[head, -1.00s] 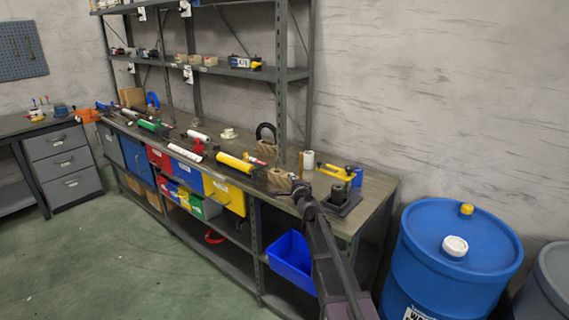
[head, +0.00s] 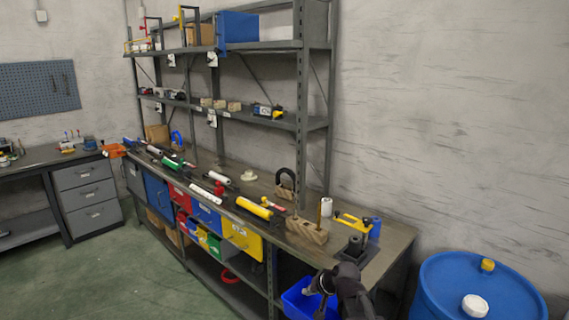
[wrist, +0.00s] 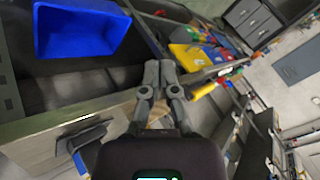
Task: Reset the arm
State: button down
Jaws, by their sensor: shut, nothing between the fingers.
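My gripper (wrist: 160,84) shows in the wrist view with its two fingers together and nothing held between them. In the head view my dark arm end (head: 340,285) is at the lower middle, in front of the right end of the workbench (head: 385,255). A blue open bin (head: 300,298) sits low beside it, partly hidden by my arm. The blue bin also shows in the wrist view (wrist: 80,32), apart from my fingers.
A wooden block (head: 306,231) and a yellow tool (head: 352,222) stand on the bench near my arm. Coloured drawers (head: 242,235) hang under the bench front. A blue barrel (head: 480,285) stands at the right. The floor (head: 120,275) at left is clear.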

jog(key=s+d+g+h+p, duration=0.1)
jog(key=s+d+g+h, duration=0.1)
jog(key=s+d, duration=0.3)
jog(key=s+d+f+n+g+h+p, duration=0.1)
jog(key=s+d+g+h, duration=0.2)
jog(key=s, duration=0.7)
jog(key=shift+s+d+g+h+p, duration=0.3)
jog(key=shift+d+g+p, duration=0.1)
jog(key=shift+d, duration=0.5)
